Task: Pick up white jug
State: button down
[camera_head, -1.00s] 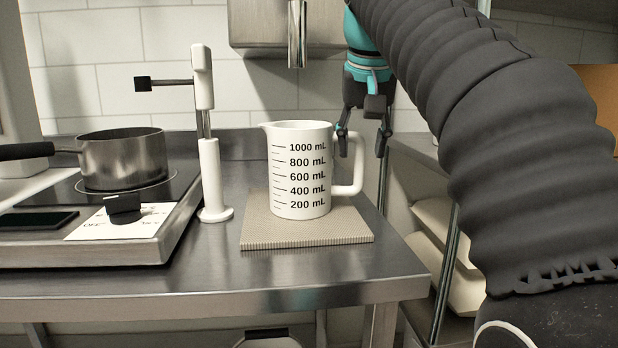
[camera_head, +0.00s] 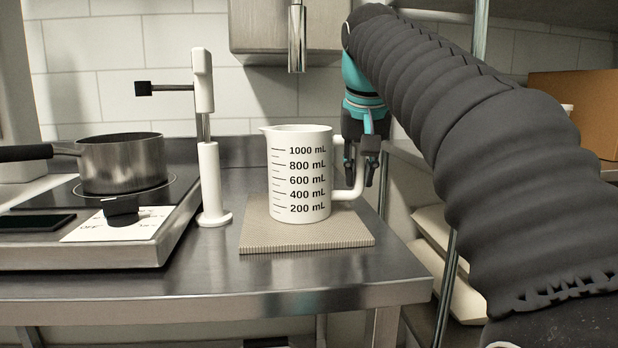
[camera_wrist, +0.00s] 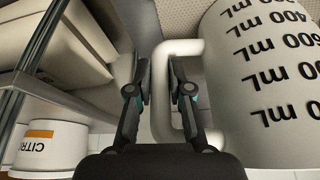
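The white jug (camera_head: 298,180), with black volume marks, stands upright on a beige mat (camera_head: 262,238) on the steel counter. Its handle is on the right side. My gripper (camera_head: 361,180) is at the handle, with one finger inside the handle loop and the other outside. In the wrist view, my gripper (camera_wrist: 160,85) has its fingers close on both sides of the handle's upright bar, and appears shut on it. The jug's side (camera_wrist: 262,95) fills the right of that view. Part of the handle is hidden by the fingers.
A white stand with a side arm (camera_head: 208,150) is left of the jug. A steel pot (camera_head: 122,163) sits on a hot plate (camera_head: 165,238) further left. A metal spout (camera_head: 297,40) hangs above the jug. Shelves with a cardboard box (camera_head: 580,100) are at the right.

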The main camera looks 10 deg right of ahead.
jog(key=shift+r, duration=0.2)
jog(key=shift+r, duration=0.35)
jog(key=s+d+r+p, duration=0.3)
jog(key=s+d+r, duration=0.1)
jog(key=d+r, duration=0.6)
jog(key=shift+d, duration=0.45)
jog(key=c, duration=1.9)
grip_release()
jog(key=shift+s, duration=0.1)
grip_shut()
